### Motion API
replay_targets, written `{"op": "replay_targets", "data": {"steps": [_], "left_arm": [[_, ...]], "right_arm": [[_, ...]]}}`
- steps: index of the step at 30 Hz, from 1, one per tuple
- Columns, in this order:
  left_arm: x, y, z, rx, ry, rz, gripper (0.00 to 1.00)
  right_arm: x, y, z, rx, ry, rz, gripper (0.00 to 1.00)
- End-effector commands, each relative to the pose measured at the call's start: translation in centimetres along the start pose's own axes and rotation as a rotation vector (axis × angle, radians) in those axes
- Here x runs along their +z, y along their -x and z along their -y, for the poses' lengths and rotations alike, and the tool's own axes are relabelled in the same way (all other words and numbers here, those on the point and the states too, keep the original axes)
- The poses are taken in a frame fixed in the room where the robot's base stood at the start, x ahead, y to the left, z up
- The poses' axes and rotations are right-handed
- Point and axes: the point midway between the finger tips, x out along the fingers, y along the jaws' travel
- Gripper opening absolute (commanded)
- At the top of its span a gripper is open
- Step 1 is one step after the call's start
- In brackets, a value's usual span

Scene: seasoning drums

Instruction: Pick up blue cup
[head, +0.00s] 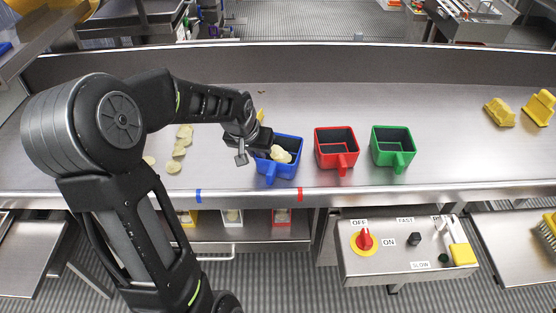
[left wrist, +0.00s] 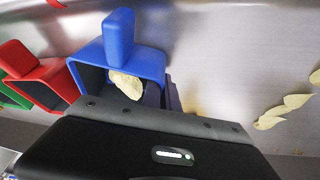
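The blue cup (head: 287,171) stands upright on the steel counter, its handle toward the front edge, with pale chips (head: 280,154) inside. My left gripper (head: 256,146) is at the cup's left side, very close to its rim. In the left wrist view the blue cup (left wrist: 148,61) lies just beyond the dark gripper body, with a chip (left wrist: 126,84) in its opening. The fingertips are mostly hidden, so I cannot tell whether they touch the cup or how far apart they are. My right gripper is not in view.
A red cup (head: 335,161) and a green cup (head: 393,159) stand to the right of the blue one. Loose chips (head: 179,151) lie on the counter to the left. Yellow objects (head: 500,112) lie at the far right. A control box (head: 400,267) is below the counter edge.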

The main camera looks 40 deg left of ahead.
Motion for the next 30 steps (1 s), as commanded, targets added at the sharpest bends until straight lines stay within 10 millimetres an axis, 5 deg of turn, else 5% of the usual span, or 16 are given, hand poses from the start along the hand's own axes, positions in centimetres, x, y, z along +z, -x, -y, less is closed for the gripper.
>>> {"op": "replay_targets", "data": {"steps": [30], "left_arm": [[-0.4, 0.76, -0.04, -0.001, 0.0, -0.003, 0.0]], "right_arm": [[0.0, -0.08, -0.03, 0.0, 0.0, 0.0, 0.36]]}}
